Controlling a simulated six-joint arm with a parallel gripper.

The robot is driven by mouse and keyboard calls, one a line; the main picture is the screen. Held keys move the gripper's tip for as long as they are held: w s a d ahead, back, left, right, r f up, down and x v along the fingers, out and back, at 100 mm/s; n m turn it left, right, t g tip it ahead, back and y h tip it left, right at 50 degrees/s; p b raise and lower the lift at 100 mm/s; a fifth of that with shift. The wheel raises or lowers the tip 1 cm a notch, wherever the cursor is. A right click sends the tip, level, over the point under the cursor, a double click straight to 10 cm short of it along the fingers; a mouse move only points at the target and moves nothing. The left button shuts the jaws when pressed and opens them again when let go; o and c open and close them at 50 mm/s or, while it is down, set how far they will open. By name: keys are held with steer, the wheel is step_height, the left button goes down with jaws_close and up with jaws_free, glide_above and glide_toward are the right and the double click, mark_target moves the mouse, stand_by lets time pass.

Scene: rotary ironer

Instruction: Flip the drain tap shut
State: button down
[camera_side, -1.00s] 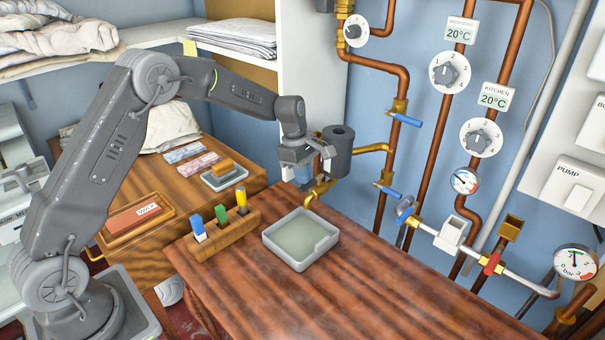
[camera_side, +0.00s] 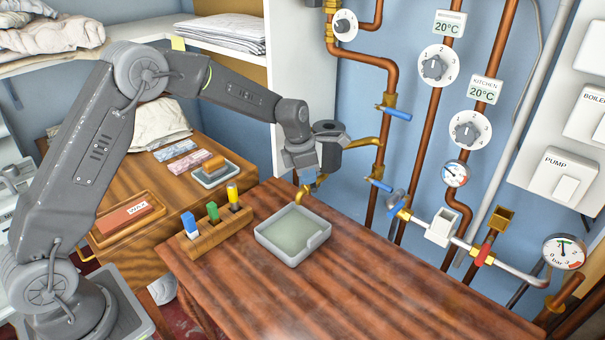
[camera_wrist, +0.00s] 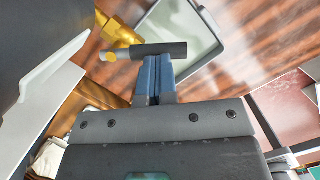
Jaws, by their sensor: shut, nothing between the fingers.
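The drain tap shows as a brass spout (camera_side: 304,194) above a shallow grey tray (camera_side: 262,243) in the side view. In the wrist view its brass body (camera_wrist: 117,32) is at the upper left, with a dark bar-shaped handle (camera_wrist: 165,49) reaching right from it. My gripper (camera_wrist: 154,60) is shut and empty, its blue fingers together at the handle. I cannot tell whether they touch it. In the side view my gripper (camera_side: 303,172) is just above the spout, beside a dark grey cylinder (camera_side: 331,150), and its fingertips are mostly hidden.
A wooden block with several coloured pegs (camera_side: 216,236) stands left of the tray. Copper pipes with blue-handled valves (camera_side: 395,113) run up the wall at right. The wooden bench (camera_side: 370,285) is clear in front and to the right of the tray.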

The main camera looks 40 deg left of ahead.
steer(key=shift+w+d+f, duration=0.1)
steer(key=shift+w+d, duration=0.65)
steer(key=shift+d, duration=0.05)
steer(key=shift+a, duration=0.2)
steer(key=shift+w+a, duration=0.3)
steer(key=shift+a, duration=0.35)
steer(key=s+a+r, duration=0.1)
steer(key=s+r, duration=0.4)
steer(key=r, duration=0.7)
